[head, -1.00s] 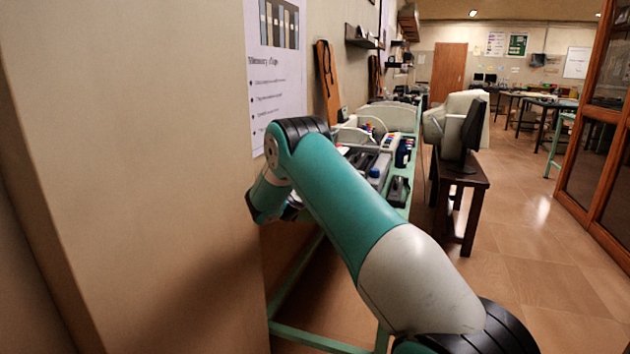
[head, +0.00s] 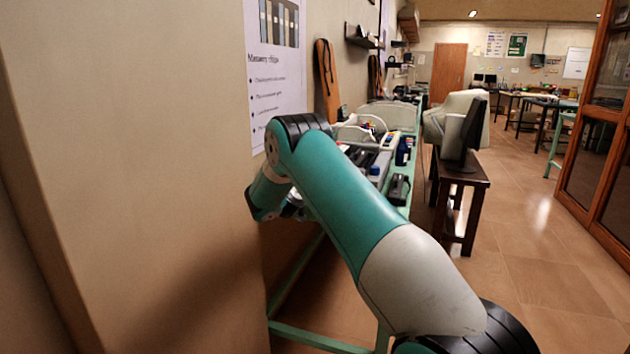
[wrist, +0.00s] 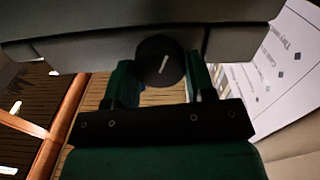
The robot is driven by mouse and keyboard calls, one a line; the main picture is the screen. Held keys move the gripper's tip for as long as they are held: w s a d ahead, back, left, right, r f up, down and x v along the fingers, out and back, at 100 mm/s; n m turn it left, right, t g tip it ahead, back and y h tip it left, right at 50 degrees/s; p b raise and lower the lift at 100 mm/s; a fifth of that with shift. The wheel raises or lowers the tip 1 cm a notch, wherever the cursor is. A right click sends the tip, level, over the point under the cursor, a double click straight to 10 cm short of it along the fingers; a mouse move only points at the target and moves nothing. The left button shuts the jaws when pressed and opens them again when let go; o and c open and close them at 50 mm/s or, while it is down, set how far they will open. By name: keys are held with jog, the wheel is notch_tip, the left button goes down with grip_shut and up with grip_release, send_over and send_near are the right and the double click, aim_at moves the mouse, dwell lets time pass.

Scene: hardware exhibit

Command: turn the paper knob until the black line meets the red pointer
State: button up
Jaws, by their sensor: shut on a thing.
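In the wrist view a dark round knob (wrist: 158,50) with a short pale line on its face stands at the front of a grey housing (wrist: 60,52). The pale line leans slightly right of upright. My gripper (wrist: 162,68) has its green fingers on either side of the knob and is shut on it. I see no black line and no red pointer. In the head view my own arm hides the knob and the gripper.
A bench (head: 402,212) with a green frame runs along the wall, carrying several devices. A white wall poster (head: 276,80) hangs above my wrist. A dark stand (head: 462,180) with an old monitor is to the right. The tiled floor (head: 540,260) is clear at right.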

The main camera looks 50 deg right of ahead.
jog(key=n, duration=0.5)
jog(key=shift+a+n, duration=0.1)
jog(key=shift+n, duration=0.3)
jog(key=shift+w+n+p, duration=0.1)
jog(key=shift+n+p, duration=0.35)
jog(key=shift+n, duration=1.75)
jog(key=o, duration=0.9)
jog(key=b+v, duration=0.3)
jog(key=v, duration=0.2)
jog(key=b+v, duration=0.3)
jog(key=v, duration=0.3)
jog(key=b+v, duration=0.3)
jog(key=v, duration=0.3)
jog(key=shift+s+a+f, duration=0.1)
jog(key=shift+s+f, duration=0.1)
jog(key=shift+f, duration=0.05)
